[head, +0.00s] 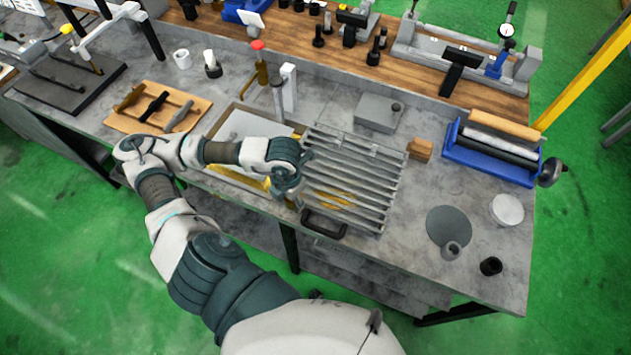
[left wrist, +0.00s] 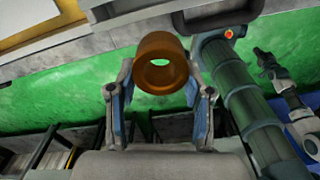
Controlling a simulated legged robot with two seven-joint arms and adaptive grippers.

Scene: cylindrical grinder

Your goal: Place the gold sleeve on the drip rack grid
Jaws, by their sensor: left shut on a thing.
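The gold sleeve (left wrist: 161,66), a short copper-gold ring with a round hole through it, is held between the two fingers of my left gripper (left wrist: 160,95) in the left wrist view. In the head view my left gripper (head: 291,187) is by the left edge of the drip rack grid (head: 365,168). The sleeve is not clear there, hidden by the gripper. The grid has several parallel metal slats with a yellowish patch below them, and no part stands on its slats. A small dark jointed part, perhaps my right gripper, shows at the right of the left wrist view, too small to read.
A shallow yellow-lined tray (head: 238,180) lies left of the grid. A black handle (head: 324,224) is at the grid's front. A grey box (head: 378,112) stands behind it, and a wooden block (head: 420,150) and blue roller unit (head: 490,152) are to the right.

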